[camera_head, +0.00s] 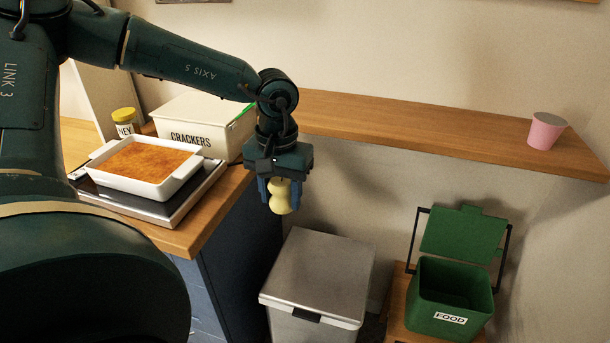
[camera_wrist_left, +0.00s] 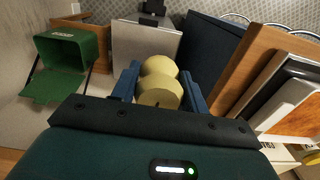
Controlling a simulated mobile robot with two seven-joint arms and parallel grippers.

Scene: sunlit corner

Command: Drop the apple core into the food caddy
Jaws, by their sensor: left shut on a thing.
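The apple core (camera_head: 280,197) is pale yellow with a narrow waist. My left gripper (camera_head: 279,190) is shut on it and holds it in the air, between the counter's end and the grey bin. In the left wrist view the apple core (camera_wrist_left: 160,82) sits between the blue fingers of my left gripper (camera_wrist_left: 159,85). The food caddy (camera_head: 449,300) is green with a "FOOD" label and stands at the lower right. Its lid (camera_head: 463,234) is raised open. The caddy (camera_wrist_left: 74,50) also shows at the upper left in the left wrist view. My right gripper is not in view.
A lidded grey bin (camera_head: 318,272) stands between the gripper and the caddy. A wooden shelf (camera_head: 430,127) with a pink cup (camera_head: 546,131) runs along the wall. A white baking dish (camera_head: 146,166), a crackers box (camera_head: 206,126) and a yellow-lidded jar (camera_head: 125,122) are at the left.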

